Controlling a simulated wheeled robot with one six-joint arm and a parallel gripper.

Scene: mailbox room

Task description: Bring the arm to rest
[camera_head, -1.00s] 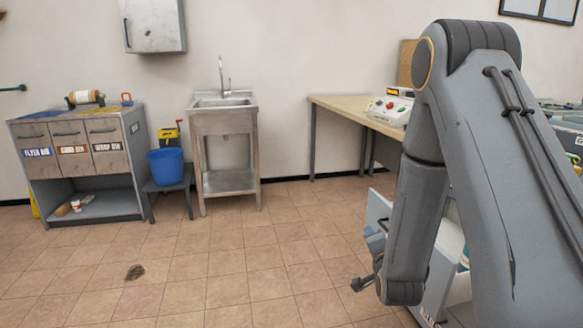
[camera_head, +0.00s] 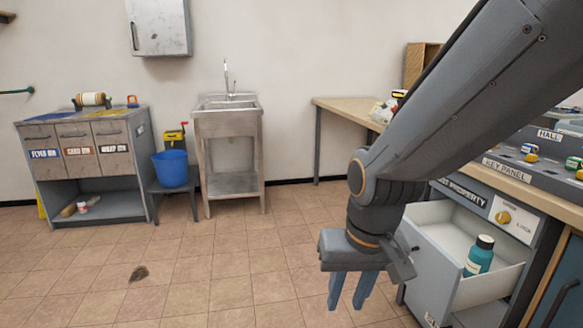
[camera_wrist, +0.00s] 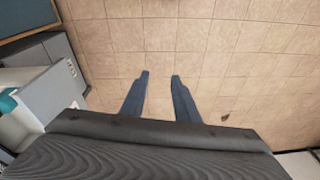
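My gripper (camera_head: 350,290) hangs at the end of my arm, pointing down over the tiled floor, left of the open drawer (camera_head: 427,265). Its two blue-grey fingers are apart with nothing between them. The wrist view also shows the gripper (camera_wrist: 160,75) open and empty, with only floor tiles beyond the fingertips. My arm reaches in from the upper right of the head view and covers part of the desk and drawer unit.
A teal bottle (camera_head: 479,255) stands in the open drawer close to my arm. The key panel counter (camera_head: 540,185) is at the right. A sink (camera_head: 228,120), a blue bucket (camera_head: 171,168) and a bin cabinet (camera_head: 90,160) stand along the back wall.

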